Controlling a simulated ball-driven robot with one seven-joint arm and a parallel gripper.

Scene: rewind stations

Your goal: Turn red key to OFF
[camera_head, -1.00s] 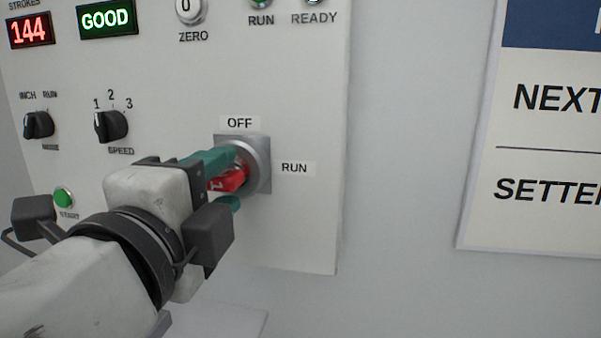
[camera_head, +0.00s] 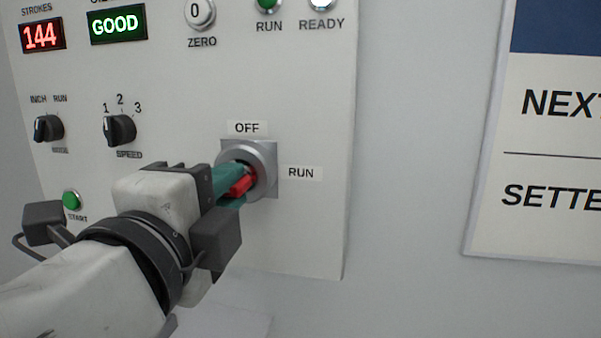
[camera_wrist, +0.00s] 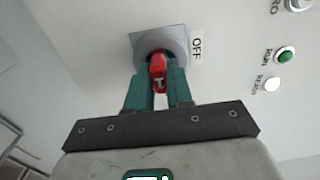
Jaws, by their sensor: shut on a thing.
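The red key (camera_head: 242,185) sits in a round grey lock (camera_head: 265,160) on a square plate on the white panel. An OFF label (camera_head: 247,128) is above the lock and a RUN label (camera_head: 301,173) is to its right. My gripper (camera_head: 232,182) is shut on the red key, with a teal finger on either side of it. In the wrist view the red key (camera_wrist: 158,72) shows between the two teal fingers, with the OFF label (camera_wrist: 197,48) to the right of the lock. The fingers partly hide the key in the head view.
The panel also carries a SPEED knob (camera_head: 120,130), a mode knob (camera_head: 48,128), a green START button (camera_head: 71,201) and a ZERO button (camera_head: 200,14). A sign (camera_head: 550,150) hangs on the wall at the right. The wall between panel and sign is bare.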

